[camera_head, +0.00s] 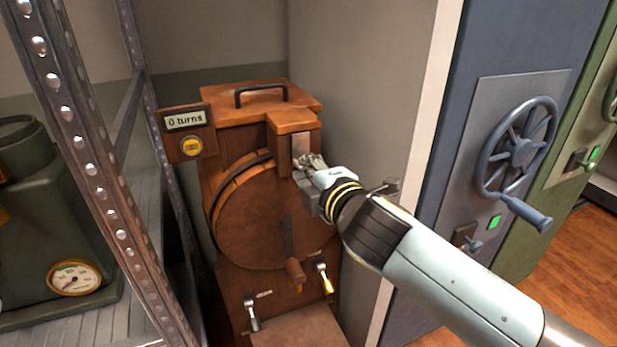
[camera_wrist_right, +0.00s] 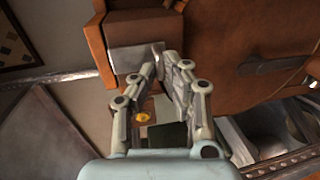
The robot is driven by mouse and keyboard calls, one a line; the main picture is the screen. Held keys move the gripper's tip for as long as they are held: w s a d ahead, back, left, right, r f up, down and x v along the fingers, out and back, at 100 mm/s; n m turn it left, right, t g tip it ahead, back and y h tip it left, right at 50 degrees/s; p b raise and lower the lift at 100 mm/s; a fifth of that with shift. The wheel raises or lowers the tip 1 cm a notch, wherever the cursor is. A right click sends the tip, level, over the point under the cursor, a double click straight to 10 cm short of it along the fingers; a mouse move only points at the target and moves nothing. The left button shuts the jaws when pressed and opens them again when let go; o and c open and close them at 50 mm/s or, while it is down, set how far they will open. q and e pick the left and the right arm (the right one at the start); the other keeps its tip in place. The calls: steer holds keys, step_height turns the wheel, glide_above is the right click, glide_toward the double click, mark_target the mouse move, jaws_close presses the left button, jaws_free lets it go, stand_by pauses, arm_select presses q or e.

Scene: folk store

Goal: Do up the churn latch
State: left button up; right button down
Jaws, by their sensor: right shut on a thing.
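The wooden churn (camera_head: 235,215) stands in the corner, with a round drum front and a lid block with a black handle (camera_head: 262,92) on top. The metal churn latch (camera_head: 300,143) is a grey plate below the lid's front overhang; the latch also shows in the right wrist view (camera_wrist_right: 135,60). My right gripper (camera_head: 306,163) is at the latch's lower end, its fingers shut on it. In the right wrist view the fingertips (camera_wrist_right: 165,62) meet at the plate's edge and partly hide the grip. My left gripper is out of view.
A sign reading "0 turns" (camera_head: 186,119) has a yellow button below. A crank handle (camera_head: 291,250) and two small levers (camera_head: 252,313) (camera_head: 324,278) are on the churn's front. A metal rack (camera_head: 75,120) stands left; a blue cabinet with a handwheel (camera_head: 517,148) stands right.

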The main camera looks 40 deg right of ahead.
steer(key=shift+f, duration=0.15)
steer(key=c, duration=1.4)
jaws_free()
steer(key=v, duration=1.2)
steer(key=shift+w, duration=0.1)
